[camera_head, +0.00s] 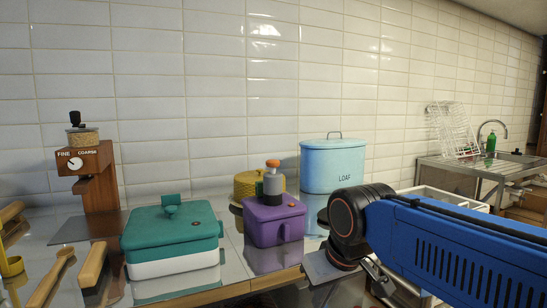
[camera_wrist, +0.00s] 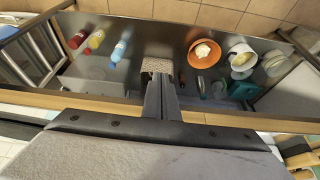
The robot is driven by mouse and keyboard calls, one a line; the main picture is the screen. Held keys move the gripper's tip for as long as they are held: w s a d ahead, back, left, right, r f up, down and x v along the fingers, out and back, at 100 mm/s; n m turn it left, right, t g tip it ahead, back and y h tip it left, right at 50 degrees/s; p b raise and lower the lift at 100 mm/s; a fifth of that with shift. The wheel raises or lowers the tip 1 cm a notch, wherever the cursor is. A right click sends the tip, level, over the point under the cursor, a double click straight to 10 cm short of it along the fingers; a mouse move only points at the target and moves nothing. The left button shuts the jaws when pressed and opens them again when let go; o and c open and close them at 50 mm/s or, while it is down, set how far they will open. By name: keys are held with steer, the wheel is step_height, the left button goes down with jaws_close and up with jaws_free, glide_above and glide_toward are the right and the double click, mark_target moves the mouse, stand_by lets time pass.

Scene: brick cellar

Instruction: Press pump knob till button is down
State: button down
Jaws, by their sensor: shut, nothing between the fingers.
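A grey hand pump (camera_head: 272,184) with an orange knob (camera_head: 272,163) stands upright on the lid of a purple box (camera_head: 272,228) on the counter. A teal-lidded box (camera_head: 172,240) with a white base sits to its left. A small reddish spot, possibly a button, shows on the teal lid; I cannot tell the state of any button on the purple one. My gripper (camera_wrist: 157,72) is shut and empty in the wrist view, pointing down over a shelf or drawer. In the head view my arm is right of the purple box, apart from the pump; the fingertips are not clear there.
A blue loaf bin (camera_head: 333,168) and a yellow round container (camera_head: 246,185) stand behind the purple box. A coffee grinder (camera_head: 90,175) is at left. The wrist view shows bottles (camera_wrist: 96,40), an orange bowl (camera_wrist: 204,54) and dishes below. A sink is far right.

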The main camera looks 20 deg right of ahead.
steer(key=w+r, duration=0.8)
steer(key=r, duration=0.5)
steer(key=w+r, duration=0.9)
steer(key=r, duration=0.5)
steer(key=w+r+g, duration=0.1)
steer(key=w+r, duration=0.8)
steer(key=r, duration=0.4)
steer(key=shift+d+r, duration=0.35)
steer(key=shift+d, duration=0.1)
steer(key=shift+f, duration=0.1)
glide_above(273, 160)
steer(key=f, duration=1.2)
steer(key=shift+s+f, duration=0.1)
steer(key=shift+s, duration=0.25)
steer(key=shift+f, duration=0.65)
steer(key=shift+f, duration=1.35)
steer(key=shift+r, duration=0.1)
